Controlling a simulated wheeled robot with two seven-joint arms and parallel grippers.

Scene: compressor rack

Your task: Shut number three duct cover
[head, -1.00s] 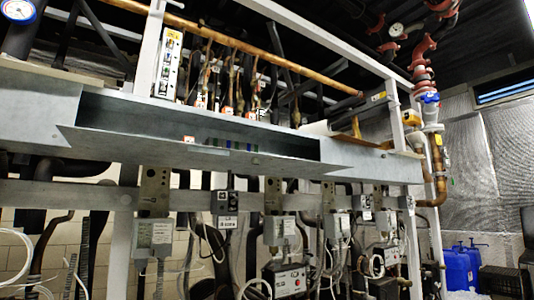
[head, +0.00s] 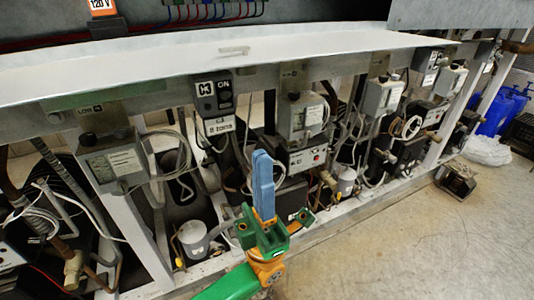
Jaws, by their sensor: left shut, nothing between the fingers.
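The duct cover (head: 300,53) is a long pale metal panel across the top of the head view. It stands open, tilted out toward me from the duct, with a small light handle (head: 234,50) near its middle. Behind it the dark duct opening shows coloured wires (head: 205,12) and an orange 120 V label (head: 102,7). No number shows on the cover. My left gripper (head: 263,160), with blue fingers on a green body, points upward below the cover, apart from it in the picture. Its fingers are together and empty. My right gripper is out of view.
Below the cover hang grey control boxes (head: 112,163), (head: 302,116), a black switch box (head: 214,93) and loose cables. White frame posts (head: 142,235) stand among pipes. Blue jugs (head: 500,110) stand at the far right. The floor (head: 420,240) at lower right is clear.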

